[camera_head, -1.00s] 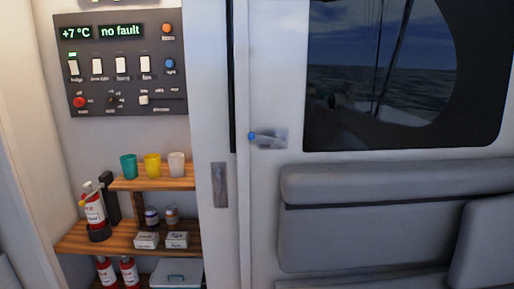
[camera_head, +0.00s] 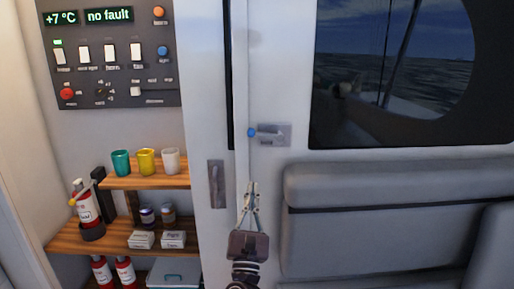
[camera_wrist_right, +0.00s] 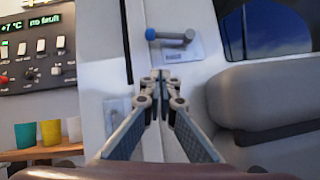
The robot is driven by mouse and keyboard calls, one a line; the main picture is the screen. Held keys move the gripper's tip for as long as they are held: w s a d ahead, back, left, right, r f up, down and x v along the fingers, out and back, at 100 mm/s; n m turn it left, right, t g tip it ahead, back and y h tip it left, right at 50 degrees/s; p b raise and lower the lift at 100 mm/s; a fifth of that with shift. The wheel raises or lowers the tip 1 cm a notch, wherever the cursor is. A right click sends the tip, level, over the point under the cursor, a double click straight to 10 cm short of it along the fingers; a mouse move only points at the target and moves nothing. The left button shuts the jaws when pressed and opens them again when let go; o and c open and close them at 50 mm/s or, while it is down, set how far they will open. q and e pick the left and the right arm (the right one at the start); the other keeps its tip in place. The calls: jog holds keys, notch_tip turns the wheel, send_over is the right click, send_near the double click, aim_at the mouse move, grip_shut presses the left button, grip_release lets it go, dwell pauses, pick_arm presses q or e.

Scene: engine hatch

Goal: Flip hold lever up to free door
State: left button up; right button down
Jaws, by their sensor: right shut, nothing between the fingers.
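The hold lever (camera_head: 265,133) is a short grey bar with a blue knob at its left end, on a small grey plate on the white wall. It lies about level, its knob by the edge of the white door (camera_head: 208,90). The lever also shows at the top of the right wrist view (camera_wrist_right: 172,36). The door has a tall recessed grey handle (camera_head: 216,185). My right gripper (camera_head: 251,186) is shut and empty, pointing up, below the lever and apart from it in the picture. In the wrist view its closed fingertips (camera_wrist_right: 160,75) are below the lever plate. My left gripper is out of view.
A switch panel (camera_head: 110,55) is at the upper left. Shelves (camera_head: 150,181) at left hold cups, small boxes and a fire extinguisher (camera_head: 86,203). Grey seat cushions (camera_head: 390,185) fill the right under a dark window (camera_head: 400,75). The wall around the lever is clear.

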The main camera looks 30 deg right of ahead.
aim_at(265, 135)
jog(key=shift+s+a+r+p+x, duration=0.1)
jog(key=shift+s+r+p+x, duration=0.25)
jog(key=shift+p+x, duration=1.25)
jog(key=shift+s+a+r+p+x, duration=0.15)
jog(key=shift+r+p+x, duration=0.3)
jog(key=shift+x, duration=2.2)
jog(key=shift+s+r+p+x, duration=0.3)
jog(key=shift+p+x, duration=0.8)
jog(key=shift+x, duration=1.05)
jog(key=shift+d, duration=0.15)
